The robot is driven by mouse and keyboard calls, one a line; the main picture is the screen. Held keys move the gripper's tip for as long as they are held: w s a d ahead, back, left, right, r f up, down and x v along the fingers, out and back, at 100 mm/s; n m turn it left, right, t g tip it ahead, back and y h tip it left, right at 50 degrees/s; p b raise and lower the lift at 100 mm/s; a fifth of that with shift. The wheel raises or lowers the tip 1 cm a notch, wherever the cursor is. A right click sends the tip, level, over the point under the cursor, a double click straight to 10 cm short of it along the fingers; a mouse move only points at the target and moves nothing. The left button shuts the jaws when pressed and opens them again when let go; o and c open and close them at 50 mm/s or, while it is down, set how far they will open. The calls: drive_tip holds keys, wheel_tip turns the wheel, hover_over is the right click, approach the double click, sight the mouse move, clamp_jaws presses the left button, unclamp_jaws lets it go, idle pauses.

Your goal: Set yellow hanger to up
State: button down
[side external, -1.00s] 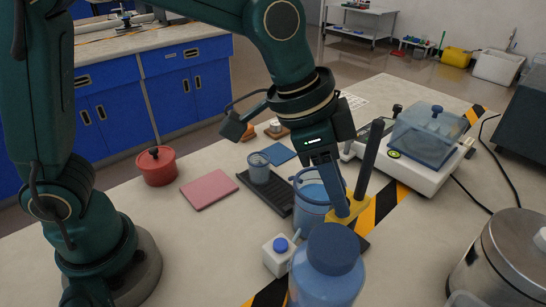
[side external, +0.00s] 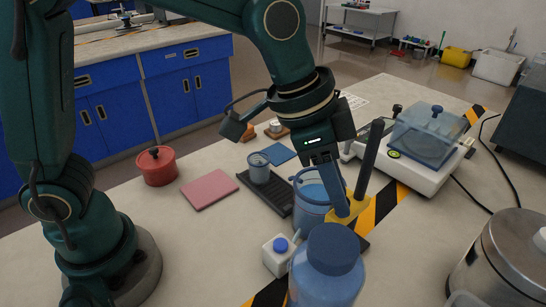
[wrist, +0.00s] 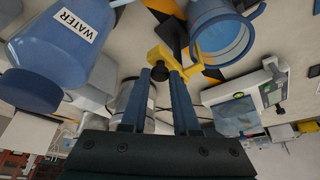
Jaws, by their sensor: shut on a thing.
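The yellow hanger (side external: 362,201) is a small bracket low on an upright dark post (side external: 369,160). The post rises well above it, and its dark base partly shows behind the blue bottle. My gripper (side external: 343,212) points down with its fingertips at the hanger's near end. In the wrist view, my gripper (wrist: 163,76) has its two fingers at either side of part of the yellow hanger (wrist: 171,58), with the post's dark end close by. The gripper is shut on the hanger. The exact contact is partly hidden in the side view.
A blue pitcher (side external: 310,193) stands close left of the hanger. A blue bottle (side external: 328,268) labelled WATER in the wrist view (wrist: 77,24) stands in front. A white device (side external: 405,168) with a clear blue cover stands behind right.

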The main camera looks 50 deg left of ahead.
idle(0.5)
wheel_tip(320, 180, up, 10)
idle(0.6)
drive_tip(key=shift+r, duration=0.1)
drive_tip(key=c, duration=0.7)
unclamp_jaws()
drive_tip(key=shift+o, duration=0.2)
drive_tip(key=shift+v, duration=2.5)
